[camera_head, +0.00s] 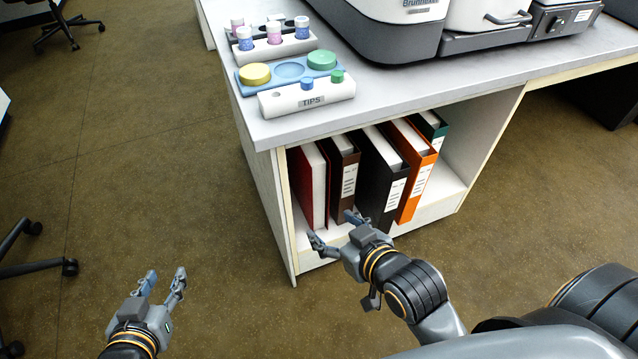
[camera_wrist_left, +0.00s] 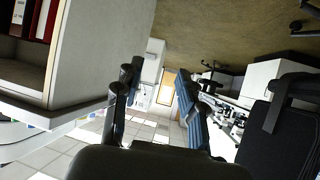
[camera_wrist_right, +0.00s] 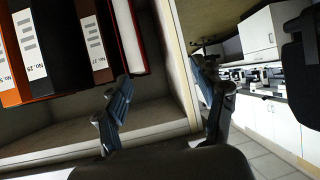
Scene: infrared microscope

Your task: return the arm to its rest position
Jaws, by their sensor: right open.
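My left gripper (camera_head: 162,284) is over bare floor at the lower left of the head view, with its two fingers apart and nothing between them. Its fingers (camera_wrist_left: 160,85) also stand apart in the left wrist view. My right gripper (camera_head: 335,228) is in front of the shelf under the bench, near the lower ends of the binders. In the right wrist view its fingers (camera_wrist_right: 165,98) are spread wide and empty, with the shelf's side panel behind the gap. I cannot tell whether it touches the shelf.
The shelf holds a red binder (camera_head: 309,185), a brown binder (camera_head: 343,180), a black binder (camera_head: 381,185), an orange binder (camera_head: 416,180) and a green one. On the bench (camera_head: 400,97) stand a tips rack (camera_head: 308,97), vials and a microscope (camera_head: 400,30). Chairs stand at left; floor between is free.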

